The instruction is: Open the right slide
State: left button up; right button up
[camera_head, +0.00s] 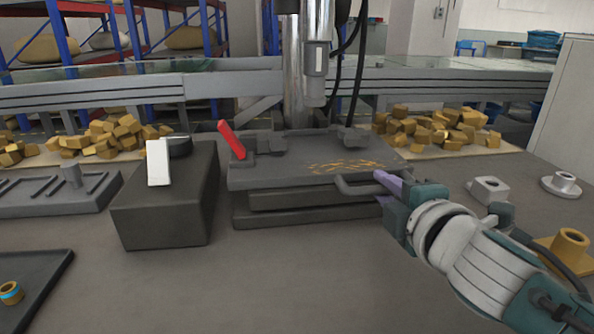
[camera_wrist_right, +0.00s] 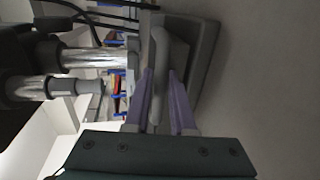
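The slide unit is a dark grey block (camera_head: 300,176) with stacked plates in the middle of the table. A grey bar handle (camera_head: 358,188) sticks out at its front right. The handle also shows in the right wrist view (camera_wrist_right: 156,112). My right gripper (camera_head: 385,180) is at the right end of this handle, coming from the right. In the right wrist view its two purple fingers (camera_wrist_right: 162,88) stand on either side of the bar. A narrow gap shows beside the bar, so the fingers look open around it. My left gripper is not in view.
A red lever (camera_head: 231,139) stands at the unit's left. Left of it is a dark box (camera_head: 167,208) with a white switch (camera_head: 158,162). Grey and brass flanged parts (camera_head: 490,189) lie at the right. A dark tray (camera_head: 36,292) is at the front left. The table's front middle is clear.

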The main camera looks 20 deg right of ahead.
grip_shut()
dwell(1.0)
